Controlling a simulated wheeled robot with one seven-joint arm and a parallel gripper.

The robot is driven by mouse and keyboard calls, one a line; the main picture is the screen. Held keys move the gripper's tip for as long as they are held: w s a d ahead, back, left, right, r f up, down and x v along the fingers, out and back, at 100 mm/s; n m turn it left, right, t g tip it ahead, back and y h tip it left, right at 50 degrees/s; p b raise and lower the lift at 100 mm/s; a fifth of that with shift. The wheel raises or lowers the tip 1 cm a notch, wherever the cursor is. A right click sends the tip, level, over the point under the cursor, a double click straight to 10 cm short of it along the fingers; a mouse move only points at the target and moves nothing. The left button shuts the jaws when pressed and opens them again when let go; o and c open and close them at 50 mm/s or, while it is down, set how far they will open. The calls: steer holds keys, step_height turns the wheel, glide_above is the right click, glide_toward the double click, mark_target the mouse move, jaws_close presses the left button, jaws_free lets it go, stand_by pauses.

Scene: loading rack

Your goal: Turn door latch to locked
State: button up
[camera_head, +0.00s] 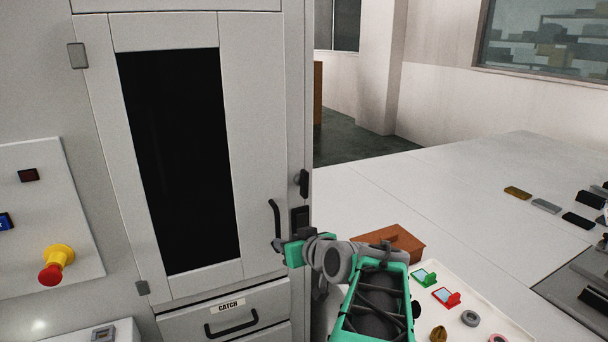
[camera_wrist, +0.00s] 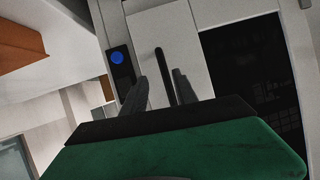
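A grey cabinet door (camera_head: 250,120) with a dark window is closed in the head view. A small black latch-like knob (camera_head: 303,183) sits on the frame at the door's right edge; its exact turn is too small to tell. Below it is a black box (camera_head: 300,217), which in the wrist view appears as a black plate with a blue disc (camera_wrist: 118,57). A black bar handle (camera_head: 275,218) is on the door. My gripper (camera_wrist: 160,92) is open; its two grey fingers stand apart, with the handle (camera_wrist: 159,62) showing between them. Whether they touch it cannot be told.
A drawer labelled CATCH (camera_head: 228,308) is under the door. A red emergency button (camera_head: 51,274) is at left. A brown box (camera_head: 400,240) and a white tray (camera_head: 500,322) with small parts lie on the right near my arm.

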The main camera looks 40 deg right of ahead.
mark_target(307, 183)
steer(key=s+d+r+t+h, duration=0.2)
steer(key=d+r+t+h, duration=0.15)
steer(key=d+r, duration=0.55)
steer(key=shift+t+y, duration=0.45)
steer(key=shift+t, duration=0.1)
steer(key=w+p, duration=0.1)
steer(key=w, duration=0.1)
steer(key=w+r+p, duration=0.1)
steer(key=w, duration=0.1)
steer(key=w+r+p, duration=0.1)
steer(key=w, duration=0.1)
steer(key=shift+w+d+r, duration=0.1)
steer(key=shift+w+r, duration=0.05)
steer(key=shift+w, duration=0.05)
steer(key=shift+w+d, duration=0.15)
steer(key=shift+w, duration=0.3)
jaws_close()
